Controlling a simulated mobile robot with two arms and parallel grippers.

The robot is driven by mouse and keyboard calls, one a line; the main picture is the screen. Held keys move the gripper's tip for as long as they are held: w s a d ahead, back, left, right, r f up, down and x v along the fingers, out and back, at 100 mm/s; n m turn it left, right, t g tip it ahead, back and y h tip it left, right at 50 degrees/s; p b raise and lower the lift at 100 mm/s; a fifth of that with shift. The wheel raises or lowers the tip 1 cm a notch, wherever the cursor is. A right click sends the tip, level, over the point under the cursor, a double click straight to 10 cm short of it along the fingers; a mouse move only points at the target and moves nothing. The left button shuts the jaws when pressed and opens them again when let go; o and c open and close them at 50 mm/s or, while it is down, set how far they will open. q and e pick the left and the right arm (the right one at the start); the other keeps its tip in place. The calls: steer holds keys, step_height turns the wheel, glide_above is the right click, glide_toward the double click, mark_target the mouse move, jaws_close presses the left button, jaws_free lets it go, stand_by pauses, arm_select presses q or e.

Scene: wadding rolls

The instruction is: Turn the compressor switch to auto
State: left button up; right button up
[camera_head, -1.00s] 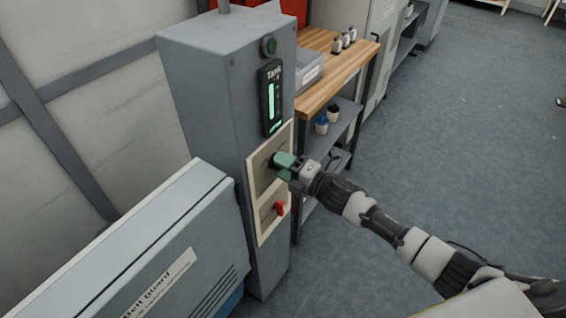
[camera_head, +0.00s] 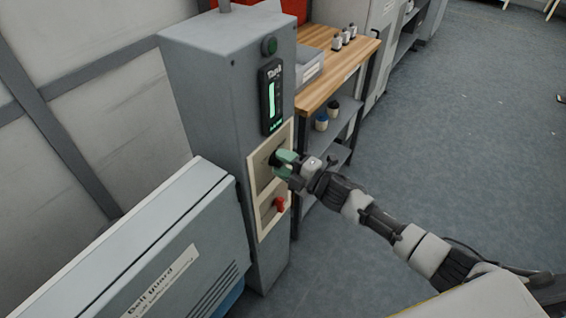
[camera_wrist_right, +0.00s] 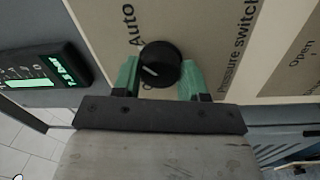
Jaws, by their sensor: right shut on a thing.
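The compressor switch is a round black knob (camera_wrist_right: 160,64) on a cream panel (camera_head: 263,208) of a grey cabinet. In the right wrist view it sits beside the printed words "Auto" and "Pressure switch". A second label, partly hidden, starts with "O". In the head view the fingers hide most of the knob. My left gripper is not in view.
A red valve handle (camera_head: 279,204) sits lower on the panel. A grey belt guard (camera_head: 190,255) stands at left, a wooden-topped bench (camera_head: 325,85) behind.

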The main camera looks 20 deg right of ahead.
steer(key=o, duration=0.9)
steer(key=b+v, duration=0.1)
steer(key=v, duration=1)
steer(key=shift+w+b, duration=0.1)
steer(key=shift+b, duration=0.25)
steer(key=shift+f, duration=0.15)
